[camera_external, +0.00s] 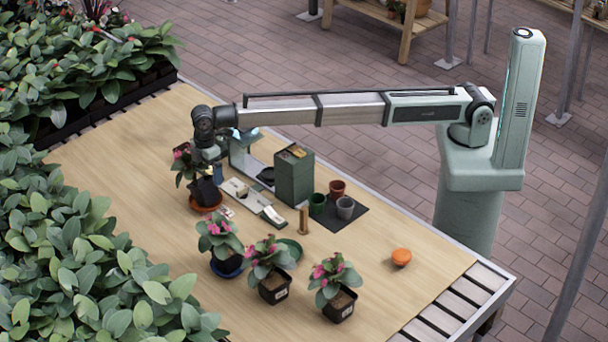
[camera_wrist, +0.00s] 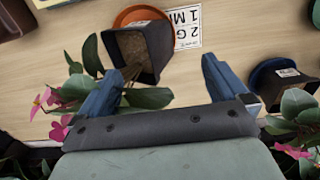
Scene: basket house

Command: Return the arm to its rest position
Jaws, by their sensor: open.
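My arm reaches out to the left over the wooden table (camera_external: 130,220), with my gripper (camera_external: 212,172) low at its far end. In the wrist view my gripper (camera_wrist: 160,80) shows two blue fingers spread wide apart, with nothing held between them. A black pot (camera_wrist: 157,55) with soil and a plant sits tilted over an orange saucer (camera_wrist: 128,17), just ahead of the fingers. In the external view this potted plant (camera_external: 188,163) and saucer (camera_external: 207,209) are right beside and below my gripper, which partly hides them. I cannot tell whether the gripper touches the leaves.
Pink-flowered plants stand close by on a blue saucer (camera_external: 227,268) and in black pots (camera_external: 274,289) (camera_external: 340,307). Dense foliage (camera_external: 60,240) borders the left.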

